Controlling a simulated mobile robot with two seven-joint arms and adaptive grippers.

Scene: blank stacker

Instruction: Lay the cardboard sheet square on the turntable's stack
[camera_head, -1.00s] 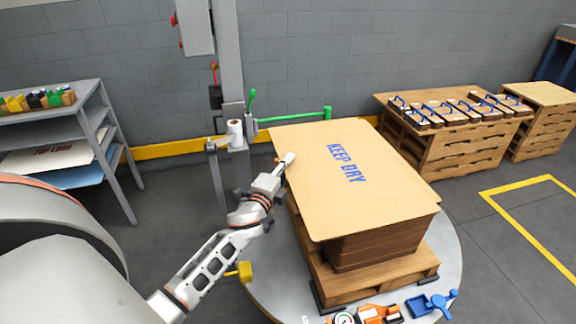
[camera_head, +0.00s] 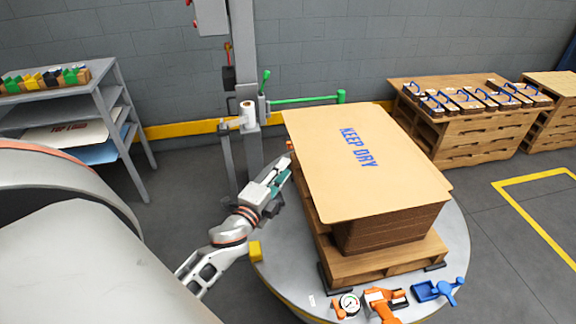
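The tan cardboard sheet (camera_head: 385,180) with blue "KEEP DRY" lettering lies flat over the brown stack (camera_head: 385,232). Its edges overhang the stack at the front and left. The stack stands on a wooden pallet (camera_head: 385,262) on the round grey turntable (camera_head: 458,245). The sheet hides the stack's top, so I cannot tell exactly how square it lies. My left gripper (camera_head: 282,174) is beside the sheet's left edge, apart from it and empty, with its teal pads showing and its fingers apart. My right gripper is not in view.
A gauge (camera_head: 348,304), an orange tool (camera_head: 382,303) and a blue tool (camera_head: 436,291) lie at the turntable's front. A post (camera_head: 243,80) with a green bar (camera_head: 305,99) stands behind. A grey shelf (camera_head: 105,95) is left; a loaded pallet stack (camera_head: 465,135) is back right.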

